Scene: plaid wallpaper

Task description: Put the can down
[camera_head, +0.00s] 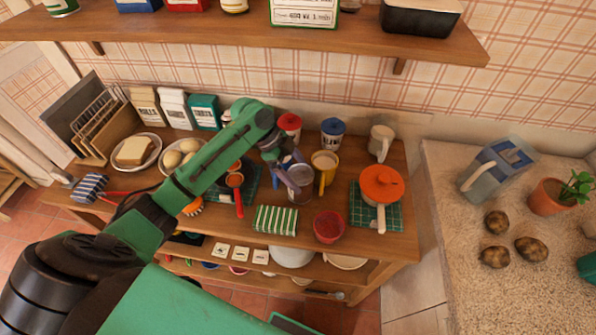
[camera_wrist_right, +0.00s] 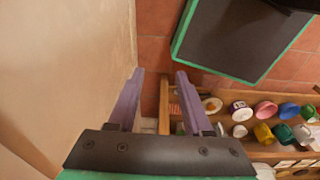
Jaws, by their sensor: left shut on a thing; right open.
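A grey can (camera_head: 301,184) is in the head view, over the middle of the wooden table (camera_head: 275,243). My left gripper (camera_head: 287,170) is shut on it, reaching in from the upper left. The can looks upright. I cannot tell whether its base touches the tabletop. My right gripper (camera_wrist_right: 160,74) shows in the right wrist view with its two purple fingers apart and nothing between them.
A green striped cloth (camera_head: 275,220) and a red bowl (camera_head: 328,227) lie in front. An orange pan (camera_head: 381,184) is at right. A loaded shelf (camera_head: 250,28) hangs above.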

